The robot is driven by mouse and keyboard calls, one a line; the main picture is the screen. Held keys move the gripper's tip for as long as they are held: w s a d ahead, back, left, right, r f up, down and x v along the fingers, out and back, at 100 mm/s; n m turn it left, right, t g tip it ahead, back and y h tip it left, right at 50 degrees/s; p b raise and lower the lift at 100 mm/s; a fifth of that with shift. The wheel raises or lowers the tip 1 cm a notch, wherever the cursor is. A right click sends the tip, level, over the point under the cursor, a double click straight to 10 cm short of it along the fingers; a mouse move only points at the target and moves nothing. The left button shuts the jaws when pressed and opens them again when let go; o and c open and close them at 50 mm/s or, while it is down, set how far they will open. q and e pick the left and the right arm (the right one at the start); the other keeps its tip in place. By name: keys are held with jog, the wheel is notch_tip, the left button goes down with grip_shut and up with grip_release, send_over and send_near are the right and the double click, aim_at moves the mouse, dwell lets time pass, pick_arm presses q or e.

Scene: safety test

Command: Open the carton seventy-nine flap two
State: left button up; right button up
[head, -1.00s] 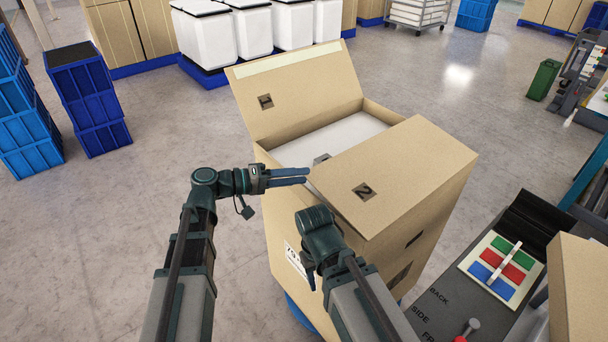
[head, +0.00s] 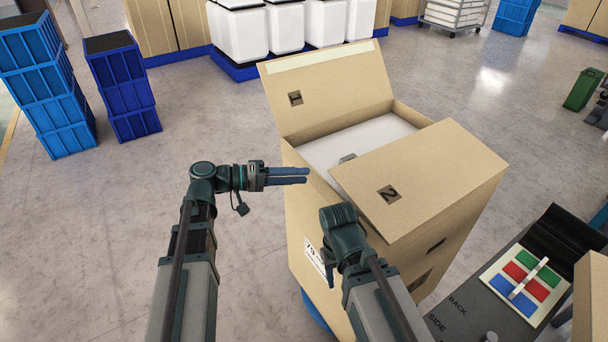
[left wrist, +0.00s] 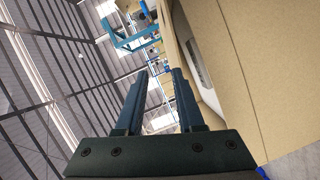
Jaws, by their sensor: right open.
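The tall cardboard carton (head: 318,215) stands in the middle of the head view, with a partly visible 79 label (head: 314,257) on its left side. Flap one (head: 340,88) stands raised at the far side. Flap two (head: 425,175) lies nearly flat over the near half of the top. My left gripper (head: 306,176) points right at the carton's left top edge, its fingers parted and empty; they also show in the left wrist view (left wrist: 162,78). My right gripper (head: 343,228) is at the carton's near left side, beside flap two. Its fingers are mostly hidden.
A white surface (head: 355,140) shows inside the carton. A grey panel with coloured blocks (head: 525,280) is at the lower right. Blue crates (head: 122,90) stand in stacks at the left and white containers (head: 285,28) at the back. The floor left of the carton is clear.

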pick_arm(q)
jog(key=shift+s+a, duration=0.15)
jog(key=shift+a, duration=0.4)
